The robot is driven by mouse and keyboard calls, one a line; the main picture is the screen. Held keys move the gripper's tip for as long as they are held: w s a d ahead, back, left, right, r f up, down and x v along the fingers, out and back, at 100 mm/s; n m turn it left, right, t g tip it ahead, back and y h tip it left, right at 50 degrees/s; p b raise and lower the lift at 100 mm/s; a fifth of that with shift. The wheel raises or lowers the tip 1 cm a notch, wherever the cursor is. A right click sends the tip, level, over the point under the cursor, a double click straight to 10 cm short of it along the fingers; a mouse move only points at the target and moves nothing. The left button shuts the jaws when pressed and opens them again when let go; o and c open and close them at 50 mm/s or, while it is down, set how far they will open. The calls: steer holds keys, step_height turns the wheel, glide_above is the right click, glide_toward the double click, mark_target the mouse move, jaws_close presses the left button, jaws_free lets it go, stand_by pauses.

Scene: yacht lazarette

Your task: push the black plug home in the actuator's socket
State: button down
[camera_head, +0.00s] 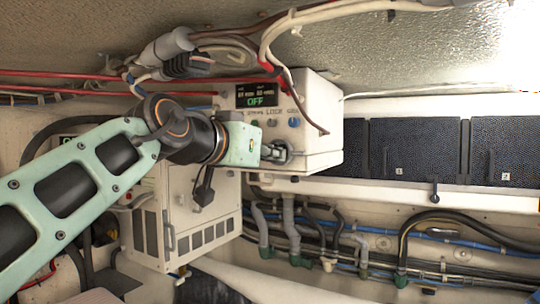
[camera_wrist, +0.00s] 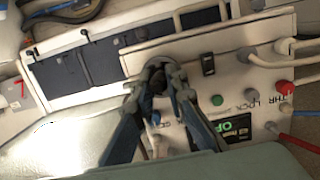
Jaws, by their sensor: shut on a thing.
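The actuator is a white box (camera_head: 318,126) under the overhead cables, with a dark display reading "OFF" in green. It also shows tilted in the wrist view (camera_wrist: 238,88). My gripper (camera_head: 281,152) is at the lower front of this box. In the wrist view its two fingers (camera_wrist: 160,84) converge and are shut on a dark piece, seemingly the black plug (camera_wrist: 158,88). The plug is at or very close to the box face. The fingers hide most of it and the socket, so I cannot tell how deep it sits.
Cables and a grey connector (camera_head: 166,47) hang above. A vented cabinet (camera_head: 190,225) stands below. Dark panels (camera_head: 415,148) and hoses (camera_head: 290,220) lie to the right.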

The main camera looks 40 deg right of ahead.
steer(key=c, duration=1.8)
jaws_free()
steer(key=shift+d, duration=0.15)
steer(key=shift+c, duration=0.2)
steer(key=v, duration=1.2)
steer(key=shift+d, duration=0.1)
